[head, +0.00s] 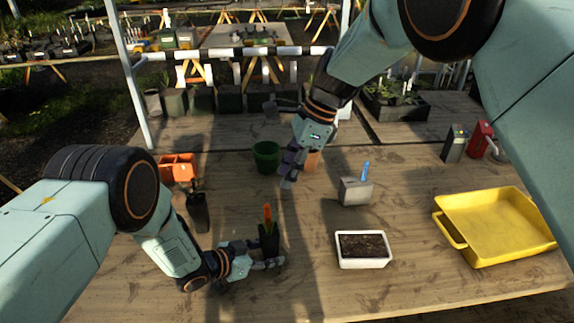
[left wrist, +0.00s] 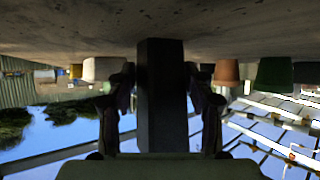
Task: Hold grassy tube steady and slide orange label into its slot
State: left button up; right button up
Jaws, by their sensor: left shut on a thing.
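My left gripper (head: 267,256) is shut on a dark square tube (head: 268,238), which stands upright on the bench. A little green shows at its top, so it looks like the grassy tube. In the left wrist view the same tube (left wrist: 162,95) stands between the two fingers. The orange label (head: 267,214) stands upright at the tube's top; how deep it sits in its slot cannot be told. My right gripper (head: 288,172) is above and behind the label, apart from it, pointing down. No held thing shows in it, and its finger gap is unclear.
Another dark tube (head: 198,212) stands left. A grey block (head: 355,192) with a blue label (head: 366,170) stands right of my right gripper. A white soil tray (head: 363,262), yellow tray (head: 447,228), green pot (head: 266,157) and orange container (head: 176,166) are around. The front bench is clear.

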pick_arm(q)
jog(key=o, duration=1)
jog(key=shift+c, duration=0.2)
jog(key=v, duration=1.2)
jog(key=shift+s, duration=0.15)
jog(key=x, duration=1.2)
pick_arm(e)
jog(key=shift+x, duration=1)
jog(key=shift+r, duration=0.15)
